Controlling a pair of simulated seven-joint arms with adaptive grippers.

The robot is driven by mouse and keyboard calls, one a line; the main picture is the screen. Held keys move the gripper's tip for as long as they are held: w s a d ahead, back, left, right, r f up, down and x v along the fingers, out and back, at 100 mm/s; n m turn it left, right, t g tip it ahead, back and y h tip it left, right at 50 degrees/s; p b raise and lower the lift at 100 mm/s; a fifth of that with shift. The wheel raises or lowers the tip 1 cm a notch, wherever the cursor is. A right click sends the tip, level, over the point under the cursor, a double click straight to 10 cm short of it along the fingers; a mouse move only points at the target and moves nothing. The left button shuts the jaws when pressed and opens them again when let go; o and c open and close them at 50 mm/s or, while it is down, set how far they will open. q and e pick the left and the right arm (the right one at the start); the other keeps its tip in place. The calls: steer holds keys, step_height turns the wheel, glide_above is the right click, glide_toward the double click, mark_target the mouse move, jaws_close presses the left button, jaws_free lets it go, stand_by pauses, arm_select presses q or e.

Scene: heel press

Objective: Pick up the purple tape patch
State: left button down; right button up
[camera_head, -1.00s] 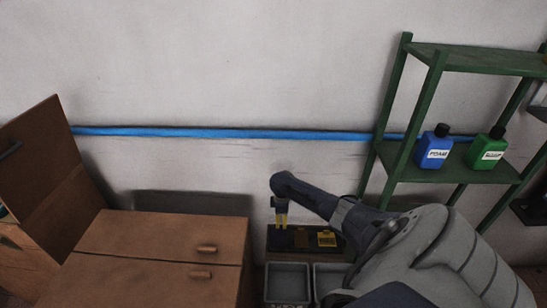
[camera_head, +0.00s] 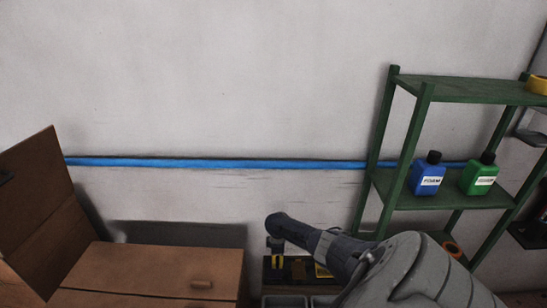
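I cannot make out a purple tape patch in this view. My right gripper (camera_head: 277,263) hangs downward from my arm at the lower middle. Its yellow fingertips are low, in front of or over a dark tray or board (camera_head: 298,278). The fingers are too small to tell if they are open or shut, or if anything is between them. My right arm covers the right part of the tray. My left gripper is not in view.
A yellow item (camera_head: 322,271) lies right of the gripper, partly hidden by my arm. Grey bins (camera_head: 285,301) stand in front. A brown cabinet (camera_head: 150,268) is at left. A green shelf (camera_head: 440,197) at right holds a blue bottle (camera_head: 428,178) and a green bottle (camera_head: 479,178).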

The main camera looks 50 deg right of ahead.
steer(key=shift+c, duration=0.3)
jaws_close()
steer(key=shift+r, duration=0.15)
